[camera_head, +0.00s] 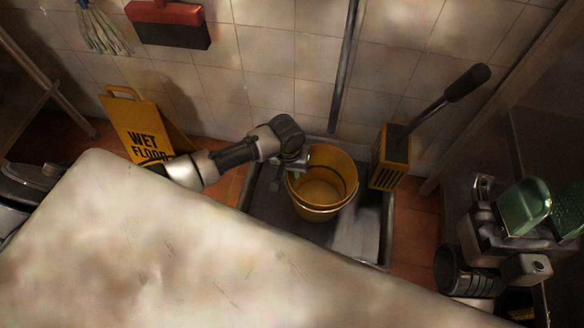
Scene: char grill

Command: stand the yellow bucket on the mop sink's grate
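The yellow bucket (322,186) is upright, with its open top toward me, over the dark mop sink (386,225) by the tiled wall. I cannot tell whether its base touches the grate or hangs just above it. The sink floor (356,238) shows grey to the right of the bucket. My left gripper (297,166) is at the left part of the bucket's rim and appears shut on it; the fingertips are small and partly hidden. My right gripper (548,209), with green finger pads, is at the right edge, open and empty, away from the sink.
A yellow mop wringer (390,161) with a dark handle stands at the sink's right side. A pole (344,68) leans on the wall behind. A wet floor sign (146,127) stands left. A large pale surface (160,250) fills the foreground and hides the sink's front.

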